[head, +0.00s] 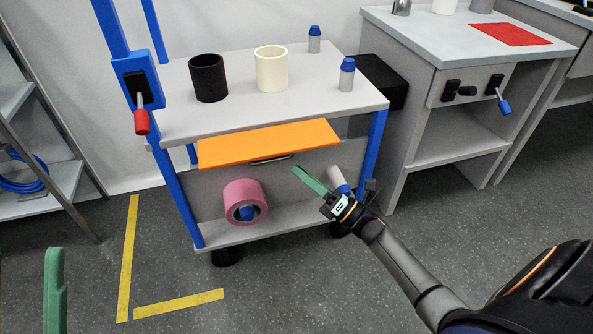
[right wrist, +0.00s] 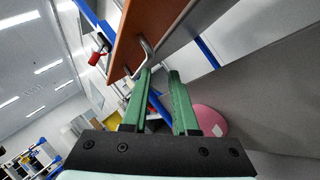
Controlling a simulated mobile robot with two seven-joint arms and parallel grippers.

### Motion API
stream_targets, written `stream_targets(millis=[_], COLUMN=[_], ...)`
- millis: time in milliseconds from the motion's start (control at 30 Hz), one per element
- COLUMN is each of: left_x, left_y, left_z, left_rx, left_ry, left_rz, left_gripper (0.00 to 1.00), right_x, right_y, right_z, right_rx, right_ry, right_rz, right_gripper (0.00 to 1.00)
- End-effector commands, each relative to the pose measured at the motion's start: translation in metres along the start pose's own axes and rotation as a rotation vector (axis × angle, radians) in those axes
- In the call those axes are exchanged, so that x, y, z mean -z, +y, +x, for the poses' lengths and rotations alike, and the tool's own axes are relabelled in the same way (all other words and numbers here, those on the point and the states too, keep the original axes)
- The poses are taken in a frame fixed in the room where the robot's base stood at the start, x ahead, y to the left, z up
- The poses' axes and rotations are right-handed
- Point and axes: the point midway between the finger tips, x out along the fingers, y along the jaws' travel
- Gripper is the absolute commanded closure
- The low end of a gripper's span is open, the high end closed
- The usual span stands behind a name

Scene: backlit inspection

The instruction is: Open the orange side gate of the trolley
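The trolley (head: 300,108) has a grey top and blue posts. Its orange side gate (head: 262,144) is a flat panel just below the top and appears tilted outward. A metal handle (head: 270,160) sits at its lower edge. My right gripper (head: 297,171) is to the right of and slightly below the handle in the head view. In the right wrist view its green fingers (right wrist: 160,73) are parted, with the orange gate (right wrist: 150,28) above and the handle (right wrist: 146,52) close to the left fingertip. Contact cannot be told. One finger of my left gripper (head: 55,285) shows at lower left.
A black cup (head: 208,80), a white cup (head: 271,70) and two blue-capped bottles stand on the trolley. A pink roll (head: 240,200) is on its lower shelf. A red-handled lever (head: 141,120) is on the left post. A workbench (head: 450,45) stands right.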

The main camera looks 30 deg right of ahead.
Motion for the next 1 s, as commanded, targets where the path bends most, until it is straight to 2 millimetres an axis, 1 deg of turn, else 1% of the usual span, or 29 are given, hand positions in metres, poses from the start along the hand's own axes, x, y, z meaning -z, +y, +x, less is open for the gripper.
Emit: stream_targets(millis=[700, 1000], left_x=[0.0, 0.0], left_y=[0.0, 0.0], left_z=[0.0, 0.0], left_rx=[-0.001, 0.0], left_ry=[-0.001, -0.001], left_rz=[0.0, -0.001], left_gripper=[0.5, 0.5], right_x=[0.0, -0.001], right_y=[-0.026, -0.028], right_z=[-0.043, -0.048], right_rx=[0.002, 0.001], right_ry=[0.0, -0.001], right_rz=[0.001, 0.0], right_gripper=[0.73, 0.73])
